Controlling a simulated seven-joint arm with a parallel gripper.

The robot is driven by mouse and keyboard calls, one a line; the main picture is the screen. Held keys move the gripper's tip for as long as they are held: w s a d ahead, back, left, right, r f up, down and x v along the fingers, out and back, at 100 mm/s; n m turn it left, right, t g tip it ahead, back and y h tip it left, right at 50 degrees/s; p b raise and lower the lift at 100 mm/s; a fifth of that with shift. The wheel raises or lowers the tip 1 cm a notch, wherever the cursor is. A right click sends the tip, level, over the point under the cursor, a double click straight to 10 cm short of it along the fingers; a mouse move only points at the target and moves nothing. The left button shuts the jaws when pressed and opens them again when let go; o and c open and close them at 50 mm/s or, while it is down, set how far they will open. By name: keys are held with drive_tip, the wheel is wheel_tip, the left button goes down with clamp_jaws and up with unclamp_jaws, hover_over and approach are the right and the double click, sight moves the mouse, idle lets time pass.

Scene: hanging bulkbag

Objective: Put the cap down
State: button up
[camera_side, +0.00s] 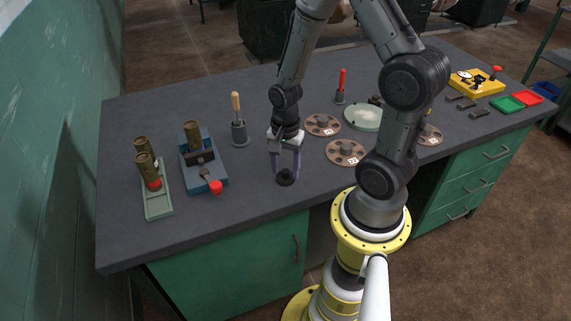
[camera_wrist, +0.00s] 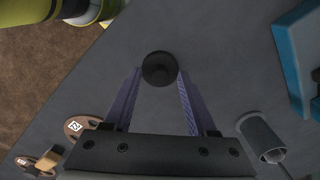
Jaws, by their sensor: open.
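The cap (camera_side: 285,177) is a small dark round piece on the grey table top, near its front edge. In the wrist view the cap (camera_wrist: 159,68) shows from above as a dark disc with a raised round middle. My gripper (camera_side: 285,176) points down at it, with its two purple-grey fingers apart. The cap appears to rest on the table.
A blue fixture (camera_side: 207,178) with a red-knobbed lever and a green tray (camera_side: 158,203) with brass-coloured cylinders stand at left. A grey holder (camera_side: 239,133) with a wooden-handled tool stands behind left. Brown discs (camera_side: 345,153) lie at right.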

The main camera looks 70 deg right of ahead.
sight(285, 171)
wheel_tip(285, 171, up, 12)
drive_tip(key=s+a+r+n+t, duration=0.5)
drive_tip(key=r+n, duration=0.7)
drive_tip(key=n, duration=0.6)
drive_tip(key=s+a, duration=0.2)
drive_tip(key=a, duration=0.2)
drive_tip(key=shift+s+a+r+t, duration=0.15)
drive_tip(key=shift+a+t, duration=0.1)
drive_tip(key=shift+t, duration=0.05)
